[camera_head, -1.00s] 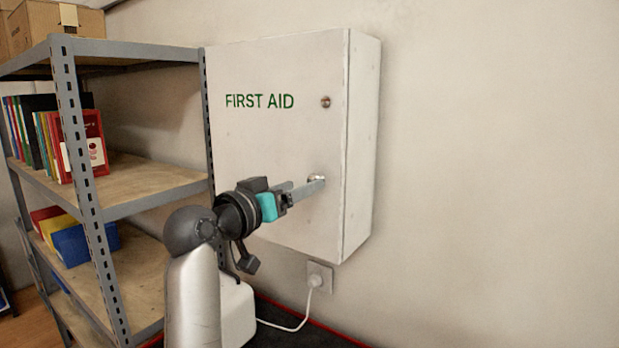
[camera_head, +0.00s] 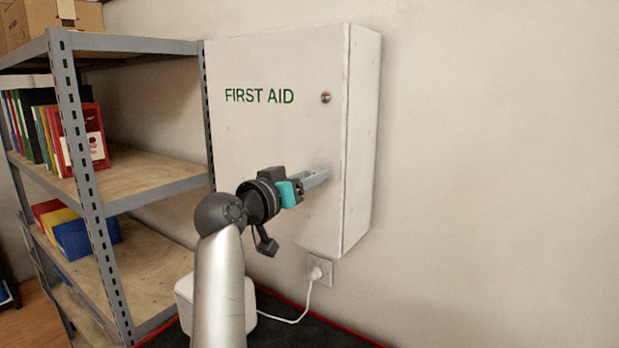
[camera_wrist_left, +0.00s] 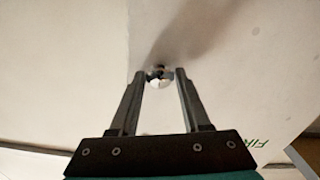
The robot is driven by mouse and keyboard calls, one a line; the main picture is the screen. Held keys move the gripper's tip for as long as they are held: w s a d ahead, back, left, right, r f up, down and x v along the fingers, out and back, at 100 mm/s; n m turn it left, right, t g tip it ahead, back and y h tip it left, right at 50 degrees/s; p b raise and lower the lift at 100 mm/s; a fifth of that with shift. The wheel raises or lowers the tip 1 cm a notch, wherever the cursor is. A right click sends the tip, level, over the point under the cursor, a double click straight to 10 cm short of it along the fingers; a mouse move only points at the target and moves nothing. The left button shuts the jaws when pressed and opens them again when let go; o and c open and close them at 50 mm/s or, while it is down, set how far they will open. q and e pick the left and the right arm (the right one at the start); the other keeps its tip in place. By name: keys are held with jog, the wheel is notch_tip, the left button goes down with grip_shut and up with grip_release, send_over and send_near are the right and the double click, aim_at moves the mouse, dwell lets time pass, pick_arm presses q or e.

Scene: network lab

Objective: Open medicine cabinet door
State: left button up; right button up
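The white medicine cabinet (camera_head: 275,135), marked FIRST AID, hangs on the wall with its door shut. A small round lock (camera_head: 326,97) sits high on the door's right side. My left gripper (camera_head: 328,174) is at the lower right of the door and hides the knob there in the head view. In the left wrist view the shiny round knob (camera_wrist_left: 159,76) lies between the tips of my left gripper (camera_wrist_left: 160,74). The fingers are apart, one on each side of the knob, and do not clearly press on it. My right gripper is in neither view.
A grey metal shelf unit (camera_head: 80,130) with books and boxes stands close on the left. A wall socket (camera_head: 319,270) with a white plug and cable is below the cabinet. The wall to the right is clear.

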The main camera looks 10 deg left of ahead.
pick_arm(q)
grip_shut()
dwell(1.0)
